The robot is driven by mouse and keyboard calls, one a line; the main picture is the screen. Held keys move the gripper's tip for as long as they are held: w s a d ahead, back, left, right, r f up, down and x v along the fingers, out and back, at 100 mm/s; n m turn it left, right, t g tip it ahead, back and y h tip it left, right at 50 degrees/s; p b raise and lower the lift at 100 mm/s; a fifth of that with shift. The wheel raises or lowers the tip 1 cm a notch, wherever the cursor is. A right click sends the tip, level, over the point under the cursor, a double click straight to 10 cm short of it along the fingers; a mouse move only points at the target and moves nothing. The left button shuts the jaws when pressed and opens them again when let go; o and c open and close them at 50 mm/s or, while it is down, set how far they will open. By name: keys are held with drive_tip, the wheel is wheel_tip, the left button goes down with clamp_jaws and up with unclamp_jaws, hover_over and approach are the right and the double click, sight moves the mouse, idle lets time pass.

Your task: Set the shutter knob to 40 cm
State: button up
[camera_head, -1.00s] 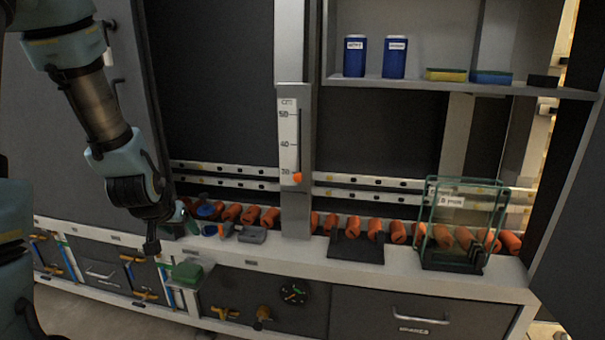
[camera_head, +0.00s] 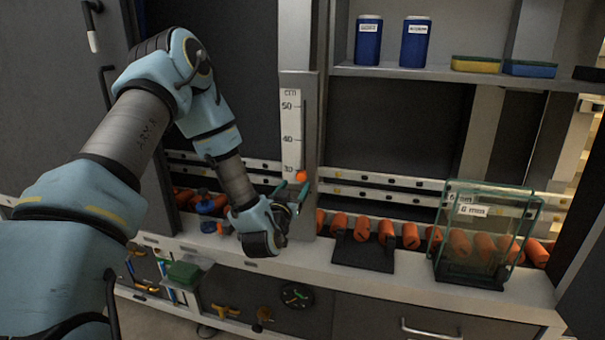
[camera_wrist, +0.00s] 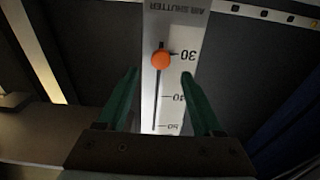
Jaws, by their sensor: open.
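The orange shutter knob (camera_head: 301,176) sits low in the slot of the white scale plate (camera_head: 291,122), close to the 30 mark and well below the 40 mark. The plate is fixed to a grey upright post. My gripper (camera_head: 291,191) is open, with its green fingers close to the knob at the lower end of the scale. In the wrist view, the scale appears upside down. The knob (camera_wrist: 161,60) lies roughly midway between the two fingertips (camera_wrist: 160,72) and just beyond them, with no visible contact.
A ledge below carries a row of orange rollers (camera_head: 410,236) and a clear glass box (camera_head: 485,235). Blue containers (camera_head: 368,40) and sponges (camera_head: 476,64) stand on the upper right shelf. Horizontal perforated rails (camera_head: 380,178) run behind the post.

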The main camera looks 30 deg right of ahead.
sight(301, 177)
drive_tip(key=p+x, duration=0.2)
drive_tip(key=x, duration=0.6)
clamp_jaws()
idle(0.4)
idle(0.9)
